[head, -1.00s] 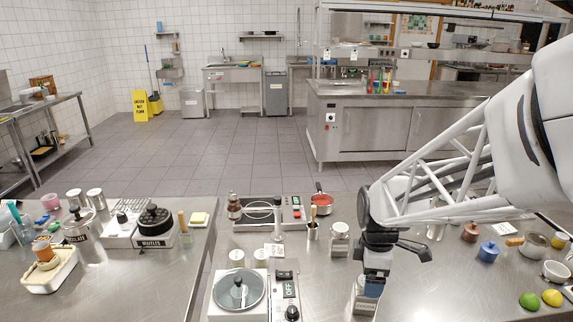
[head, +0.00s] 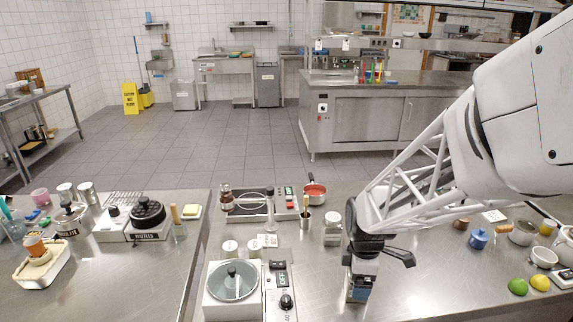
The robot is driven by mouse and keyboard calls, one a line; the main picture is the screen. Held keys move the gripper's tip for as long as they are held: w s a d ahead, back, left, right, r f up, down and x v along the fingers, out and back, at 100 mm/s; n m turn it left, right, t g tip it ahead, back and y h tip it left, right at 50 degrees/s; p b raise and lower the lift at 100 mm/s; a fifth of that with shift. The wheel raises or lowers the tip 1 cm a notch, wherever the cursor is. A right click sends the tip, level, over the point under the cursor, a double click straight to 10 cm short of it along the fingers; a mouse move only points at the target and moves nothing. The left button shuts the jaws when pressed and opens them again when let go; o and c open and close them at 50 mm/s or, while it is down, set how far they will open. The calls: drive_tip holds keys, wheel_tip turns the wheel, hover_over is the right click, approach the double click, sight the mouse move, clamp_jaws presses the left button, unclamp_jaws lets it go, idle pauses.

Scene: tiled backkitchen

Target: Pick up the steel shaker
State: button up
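My gripper (head: 360,284) points down over the front steel counter, right of the white lidded appliance. A small steel container (head: 358,297) with a label is directly at the fingertips; it may be the steel shaker. The fingers and wrist cover its upper part, and I cannot tell whether they close on it or only stand around it. Another steel-topped container (head: 332,227) stands upright behind and left of my gripper, apart from it. Two plain steel canisters (head: 86,193) stand on the left counter.
The white appliance (head: 207,300) with a glass lid is left of my gripper. Counter between gripper and limes is clear.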

drive_tip(key=shift+f, duration=0.6)
drive_tip(key=c, duration=1.1)
